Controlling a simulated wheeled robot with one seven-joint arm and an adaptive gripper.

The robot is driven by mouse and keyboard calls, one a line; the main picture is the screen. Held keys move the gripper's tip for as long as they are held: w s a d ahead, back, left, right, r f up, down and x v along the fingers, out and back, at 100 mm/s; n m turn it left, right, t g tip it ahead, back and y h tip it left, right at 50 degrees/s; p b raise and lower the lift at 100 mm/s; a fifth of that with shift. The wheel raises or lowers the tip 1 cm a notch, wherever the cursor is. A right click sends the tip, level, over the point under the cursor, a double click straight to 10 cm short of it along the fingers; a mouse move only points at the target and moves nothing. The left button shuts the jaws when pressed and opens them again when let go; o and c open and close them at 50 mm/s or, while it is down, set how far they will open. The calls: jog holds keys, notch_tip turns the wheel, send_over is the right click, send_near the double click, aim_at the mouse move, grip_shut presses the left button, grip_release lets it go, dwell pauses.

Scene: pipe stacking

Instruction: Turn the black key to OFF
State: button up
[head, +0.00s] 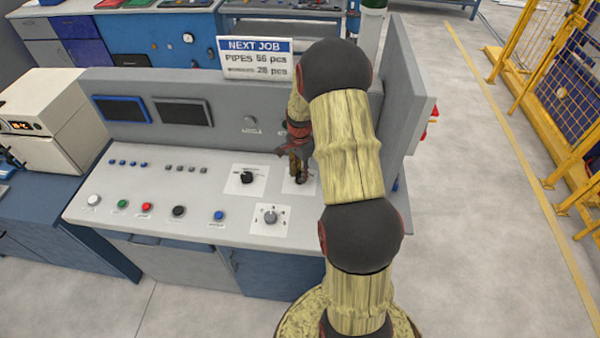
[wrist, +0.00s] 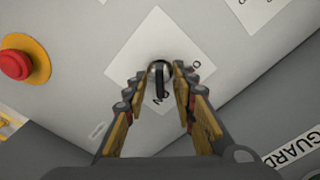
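The black key (wrist: 162,85) sits in a round metal lock on a square white plate (wrist: 133,66) in the wrist view. Its bar points down the picture, toward the ON mark. A second mark starting with O shows right of the lock, partly hidden by a finger. My gripper (wrist: 165,72) has its two fingers apart, one on each side of the lock and key, with gaps visible between. I cannot tell how close the tips are to the plate. In the head view my gripper (head: 298,168) is over the console's white plate (head: 299,185), and the key is hidden there.
The grey console (head: 150,180) has a black knob (head: 246,177) left of my gripper and a grey knob (head: 270,215) in front. Several push buttons lie further left. A red button (wrist: 15,64) shows in the wrist view. A raised back panel (head: 230,125) stands behind.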

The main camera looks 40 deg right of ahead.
jog(key=shift+c, duration=1)
grip_shut()
jog(key=shift+n, duration=0.3)
jog(key=n, duration=0.2)
jog(key=shift+n, duration=0.4)
jog(key=n, duration=0.4)
jog(key=shift+p, duration=0.4)
jog(key=n, duration=0.6)
jog(key=shift+n, duration=2.2)
